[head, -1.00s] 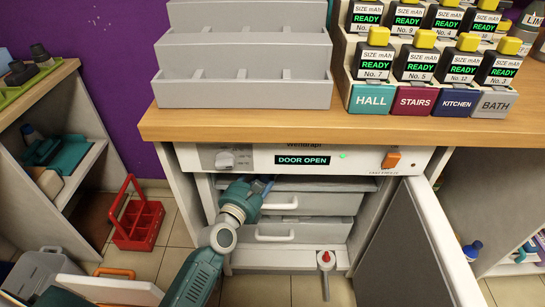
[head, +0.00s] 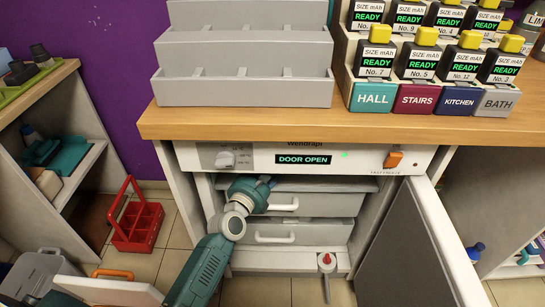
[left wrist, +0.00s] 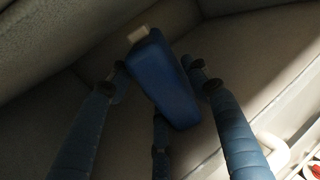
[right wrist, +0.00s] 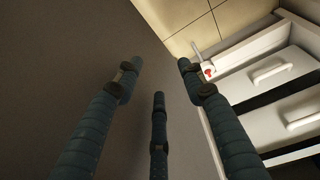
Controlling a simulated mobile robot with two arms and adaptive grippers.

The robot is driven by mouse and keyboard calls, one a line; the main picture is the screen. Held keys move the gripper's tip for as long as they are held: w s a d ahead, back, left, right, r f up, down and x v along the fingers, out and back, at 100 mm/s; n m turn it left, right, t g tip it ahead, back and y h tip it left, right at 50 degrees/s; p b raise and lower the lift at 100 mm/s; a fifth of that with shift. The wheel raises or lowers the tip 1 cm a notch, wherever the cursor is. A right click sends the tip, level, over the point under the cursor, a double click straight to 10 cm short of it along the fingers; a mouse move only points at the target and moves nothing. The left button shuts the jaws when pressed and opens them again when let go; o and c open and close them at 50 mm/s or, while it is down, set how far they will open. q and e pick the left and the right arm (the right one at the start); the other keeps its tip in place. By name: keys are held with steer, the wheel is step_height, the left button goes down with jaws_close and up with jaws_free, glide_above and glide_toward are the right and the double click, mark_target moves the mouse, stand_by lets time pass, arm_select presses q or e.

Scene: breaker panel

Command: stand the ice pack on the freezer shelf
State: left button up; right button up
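The blue ice pack (left wrist: 168,80) with a pale cap (left wrist: 138,35) shows in the left wrist view, tilted in the picture. The fingers of my left gripper (left wrist: 157,68) lie close against its sides, and it looks held. Whether its base touches the freezer shelf (left wrist: 90,110) is unclear. In the head view my left gripper is mostly hidden in the upper freezer opening, under the control panel (head: 300,158) reading DOOR OPEN. My right gripper (right wrist: 160,66) is open and empty in the right wrist view, facing the grey inner face of the freezer door (right wrist: 60,60).
The freezer door (head: 405,250) stands open at the right. Two drawers with white handles (head: 275,237) are below the upper opening. A red-topped item (head: 326,260) is at the lower front. A red caddy (head: 138,225) stands on the floor at left.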

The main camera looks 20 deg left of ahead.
arm_select(q)
steer(key=shift+r, duration=0.1)
arm_select(e)
steer(key=shift+r, duration=0.1)
arm_select(q)
steer(key=shift+s, duration=0.3)
steer(key=s+a+p, duration=0.1)
steer(key=s, duration=1)
steer(key=s+d+f+m+g+h, duration=0.2)
steer(key=s+d+f+m+g, duration=0.3)
steer(key=m, duration=0.5)
steer(key=s+d+f+m+g+h, duration=0.1)
steer(key=s+d+f+m+g, duration=0.4)
steer(key=m, duration=0.6)
steer(key=s+a+f+m+g+y, duration=0.2)
steer(key=s+a+f+m, duration=0.1)
steer(key=s+m, duration=0.5)
steer(key=s+a+f+m+g+y, duration=0.2)
steer(key=s+a+f+m, duration=0.2)
steer(key=s, duration=0.6)
steer(key=a+m, duration=0.2)
steer(key=m, duration=0.1)
steer(key=shift+s+f+m+g+y, duration=0.15)
steer(key=shift+m+g+y, duration=0.15)
steer(key=shift+m, duration=0.1)
arm_select(e)
steer(key=x, duration=0.4)
steer(key=shift+a, duration=0.1)
